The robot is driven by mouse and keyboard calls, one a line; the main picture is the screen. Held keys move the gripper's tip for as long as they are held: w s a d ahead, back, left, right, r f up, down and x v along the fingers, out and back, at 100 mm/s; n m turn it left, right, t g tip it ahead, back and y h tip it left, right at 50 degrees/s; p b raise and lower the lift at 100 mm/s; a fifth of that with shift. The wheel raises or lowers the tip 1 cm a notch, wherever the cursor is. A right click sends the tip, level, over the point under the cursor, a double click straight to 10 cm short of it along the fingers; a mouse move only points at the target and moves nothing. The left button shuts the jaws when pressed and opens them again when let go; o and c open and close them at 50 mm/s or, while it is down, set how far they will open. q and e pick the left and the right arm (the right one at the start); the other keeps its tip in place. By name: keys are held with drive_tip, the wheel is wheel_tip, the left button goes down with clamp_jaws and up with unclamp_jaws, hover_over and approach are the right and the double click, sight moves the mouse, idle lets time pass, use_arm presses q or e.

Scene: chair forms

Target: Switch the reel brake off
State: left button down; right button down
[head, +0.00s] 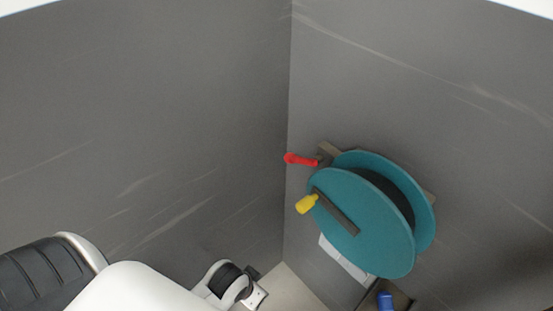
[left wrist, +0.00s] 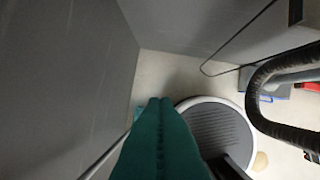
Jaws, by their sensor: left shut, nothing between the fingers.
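A teal reel (head: 362,225) with two discs and a dark core is mounted on the right-hand wall in the head view. A dark crank bar with a yellow knob (head: 306,204) is on its front face. A red lever (head: 299,159), apparently the brake handle, sticks out leftward from a bracket at the reel's upper left. My left arm is low at the left, below and apart from the reel. My left gripper (left wrist: 160,104) shows in the left wrist view, its teal fingers shut together and empty, pointing over the floor. My right gripper is not in view.
Two grey walls meet in a corner left of the reel. A white plate (head: 345,260) is below the reel. A blue object (head: 386,301) is at the bottom edge. The left wall is bare. In the left wrist view, a black curved tube (left wrist: 262,95) is at right.

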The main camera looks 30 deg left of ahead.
sight(300, 160)
use_arm(q)
drive_tip(key=w+a+r+n+t+h, duration=0.1)
drive_tip(key=w+a+r+t+h, duration=0.1)
drive_tip(key=w+a+r+t, duration=0.4)
drive_tip(key=w+a+r+n+t+h, duration=0.2)
drive_tip(key=w+a+r+t, duration=0.4)
drive_tip(key=w+r, duration=0.4)
drive_tip(key=w+t+h, duration=0.1)
drive_tip(key=w, duration=0.2)
drive_tip(key=shift+t+h, duration=0.3)
drive_tip(key=shift+d+r, duration=0.1)
drive_tip(key=p+x, duration=0.2)
drive_tip(key=x, duration=0.8)
drive_tip(key=shift+s+d, duration=0.1)
